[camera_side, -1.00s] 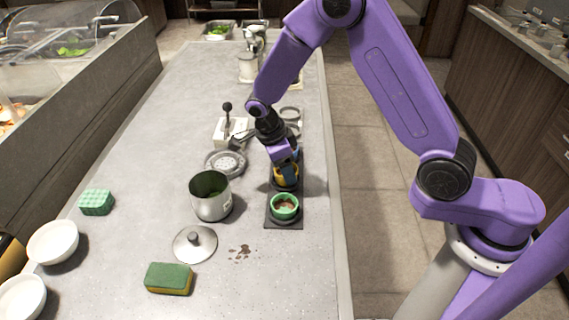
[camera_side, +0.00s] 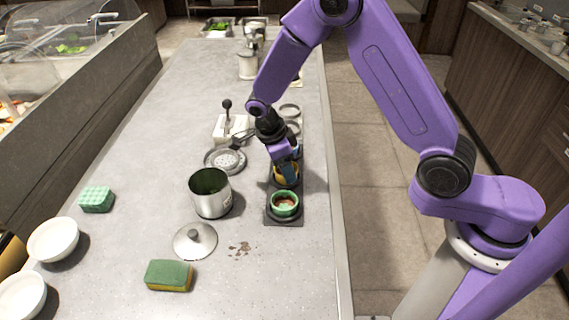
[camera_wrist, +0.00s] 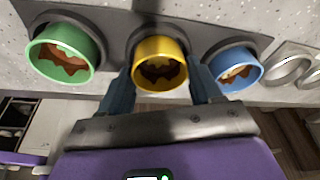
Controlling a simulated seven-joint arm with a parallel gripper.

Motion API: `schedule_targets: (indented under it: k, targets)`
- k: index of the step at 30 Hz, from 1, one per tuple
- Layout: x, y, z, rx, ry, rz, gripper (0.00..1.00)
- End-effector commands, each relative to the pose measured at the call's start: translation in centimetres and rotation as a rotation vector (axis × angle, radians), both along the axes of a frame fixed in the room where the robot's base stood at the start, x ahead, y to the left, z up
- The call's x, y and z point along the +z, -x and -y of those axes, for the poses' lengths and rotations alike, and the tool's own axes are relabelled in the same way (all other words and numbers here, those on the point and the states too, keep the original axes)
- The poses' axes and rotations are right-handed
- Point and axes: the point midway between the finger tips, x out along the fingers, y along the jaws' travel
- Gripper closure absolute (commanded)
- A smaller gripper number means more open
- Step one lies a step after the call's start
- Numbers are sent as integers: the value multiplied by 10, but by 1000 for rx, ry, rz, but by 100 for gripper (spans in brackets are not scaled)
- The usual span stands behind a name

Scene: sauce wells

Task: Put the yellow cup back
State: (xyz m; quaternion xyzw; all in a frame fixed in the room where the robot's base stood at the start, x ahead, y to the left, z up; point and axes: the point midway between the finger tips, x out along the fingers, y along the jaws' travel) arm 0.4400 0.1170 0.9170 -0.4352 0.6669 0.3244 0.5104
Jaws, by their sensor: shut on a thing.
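The yellow cup (camera_side: 287,177) is at the middle place of a dark holder (camera_side: 271,221), between the green cup (camera_side: 284,204) and the blue cup (camera_side: 297,151). In the wrist view the yellow cup (camera_wrist: 159,73) is upright between my two blue fingers, with dark brown in it. My gripper (camera_side: 287,166) is shut on it from above. The green cup (camera_wrist: 62,60) and the blue cup (camera_wrist: 233,73) stand on either side and hold brown-red sauce. My gripper hides part of the yellow cup, and I cannot tell whether its base rests fully in the well.
A steel pot (camera_side: 211,195), its lid (camera_side: 195,241) and a sponge (camera_side: 169,276) stand left of the holder. A perforated strainer (camera_side: 226,160) and metal rings (camera_side: 290,111) lie farther back. Brown spots (camera_side: 240,247) mark the counter. The front of the counter is mostly clear.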

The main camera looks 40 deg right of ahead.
Motion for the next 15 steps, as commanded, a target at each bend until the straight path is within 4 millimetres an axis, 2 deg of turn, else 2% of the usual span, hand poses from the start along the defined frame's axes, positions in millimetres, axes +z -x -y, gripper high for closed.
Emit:
schedule_targets:
  k: [11, 12, 14, 15]
  targets:
    - [-5, 0, 0, 0, -1, 1, 67]
    - [-5, 0, 0, 0, -1, 1, 30]
    - [-5, 0, 0, -1, 0, 2, 10]
    - [-5, 0, 0, 0, -1, 1, 7]
